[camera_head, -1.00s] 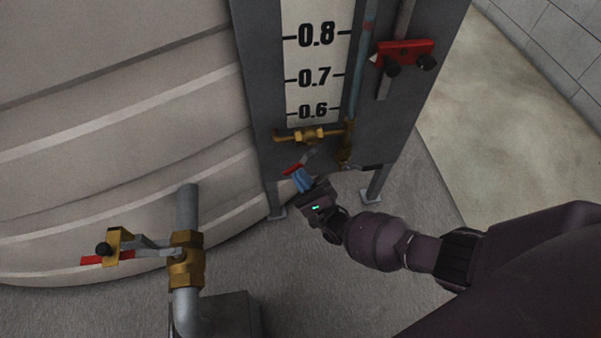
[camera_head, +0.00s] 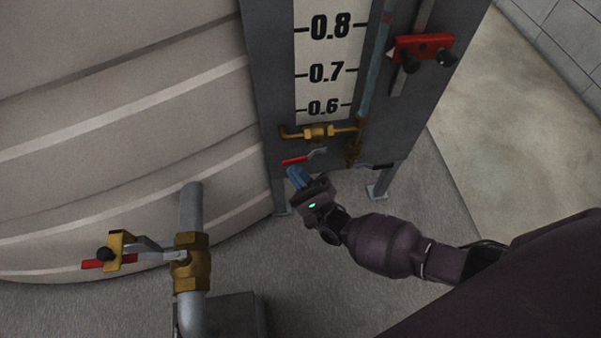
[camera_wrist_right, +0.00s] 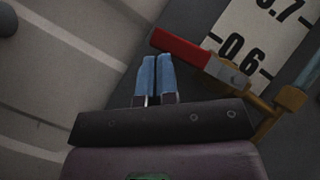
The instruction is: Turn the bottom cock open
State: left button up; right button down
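The bottom cock is a brass valve (camera_head: 318,132) at the foot of the gauge board. Its lever has a grey shank and a red grip (camera_head: 296,160), and it points left, close to level, in the head view. In the right wrist view the red grip (camera_wrist_right: 180,46) lies just beyond and right of my fingertips. My right gripper (camera_head: 296,172) is just below the red grip, its blue fingers side by side with hardly a gap and nothing between them. Whether a fingertip touches the lever I cannot tell. My left gripper is not in view.
A large ribbed tank (camera_head: 120,110) fills the left. A pipe valve (camera_head: 190,262) with a red lever stands in the left foreground. A dark lever (camera_head: 376,166) sticks out right of the cock. A red clamp piece (camera_head: 424,46) is higher on the board. Floor right of the board is clear.

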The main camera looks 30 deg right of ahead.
jog(key=shift+w+a+r, duration=0.1)
jog(key=shift+a+r, duration=0.15)
jog(key=shift+r, duration=0.35)
dwell(0.3)
jog(key=v, duration=0.7)
jog(key=shift+s+f, duration=0.2)
jog(key=shift+s, duration=0.05)
jog(key=shift+d, duration=0.1)
